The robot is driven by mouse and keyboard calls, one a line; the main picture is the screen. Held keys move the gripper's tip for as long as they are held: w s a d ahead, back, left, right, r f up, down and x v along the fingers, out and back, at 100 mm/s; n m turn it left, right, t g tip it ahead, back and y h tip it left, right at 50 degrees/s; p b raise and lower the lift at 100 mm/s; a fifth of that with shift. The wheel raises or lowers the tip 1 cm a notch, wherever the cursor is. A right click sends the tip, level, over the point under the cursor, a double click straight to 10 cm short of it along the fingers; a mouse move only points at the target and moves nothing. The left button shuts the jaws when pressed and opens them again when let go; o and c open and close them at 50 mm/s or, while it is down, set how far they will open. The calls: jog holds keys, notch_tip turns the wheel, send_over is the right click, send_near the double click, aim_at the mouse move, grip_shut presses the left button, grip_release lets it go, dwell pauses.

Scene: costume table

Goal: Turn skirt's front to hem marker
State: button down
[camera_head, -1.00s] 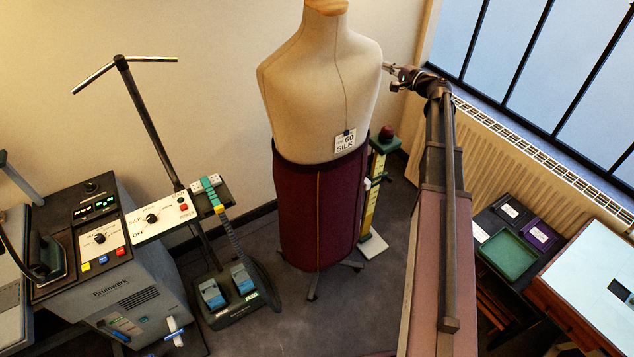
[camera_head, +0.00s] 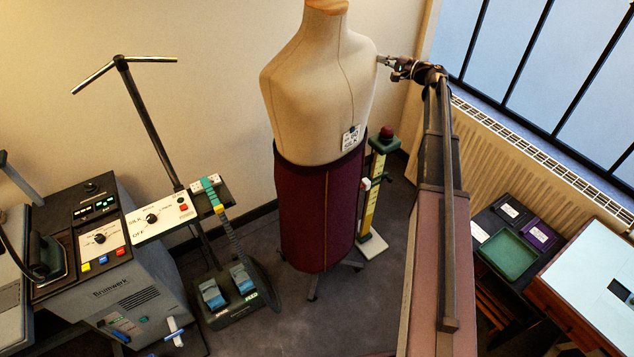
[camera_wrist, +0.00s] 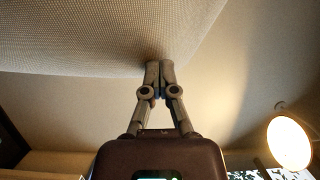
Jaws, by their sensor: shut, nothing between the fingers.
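A beige dress form (camera_head: 318,90) stands mid-room and wears a dark red skirt (camera_head: 303,215). A yellow line (camera_head: 325,215) runs down the skirt, right of its middle. The hem marker (camera_head: 371,190), a yellow upright scale on a pale base with a red knob on top, stands just right of the skirt. My gripper (camera_head: 381,60) is at the form's right side at chest height. In the wrist view my gripper (camera_wrist: 160,66) is shut and empty, its tips at the form's surface (camera_wrist: 90,45); contact seems likely.
A control console (camera_head: 110,250) and a pedal unit (camera_head: 230,288) stand on the left. A radiator (camera_head: 540,165) lies under the window. A green tray (camera_head: 507,255) and a white-topped table (camera_head: 600,285) are at right. Some dark floor (camera_head: 270,325) in front is clear.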

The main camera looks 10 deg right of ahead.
jog(key=shift+w+a, duration=0.15)
jog(key=shift+w, duration=0.5)
jog(key=shift+w+a, duration=0.15)
jog(key=shift+w, duration=0.45)
jog(key=shift+w+a, duration=0.15)
jog(key=shift+w, duration=0.25)
jog(key=shift+w+a, duration=0.3)
jog(key=shift+w, duration=0.45)
jog(key=shift+w+a, duration=0.3)
jog(key=shift+w, duration=0.4)
jog(key=shift+w+a, duration=0.1)
jog(key=shift+w+d+x, duration=0.1)
jog(key=shift+x, duration=0.7)
jog(key=shift+w+d+x, duration=0.1)
jog(key=shift+d+x, duration=0.05)
jog(key=shift+x, duration=0.65)
jog(key=shift+w+a, duration=0.1)
jog(key=shift+w, duration=0.05)
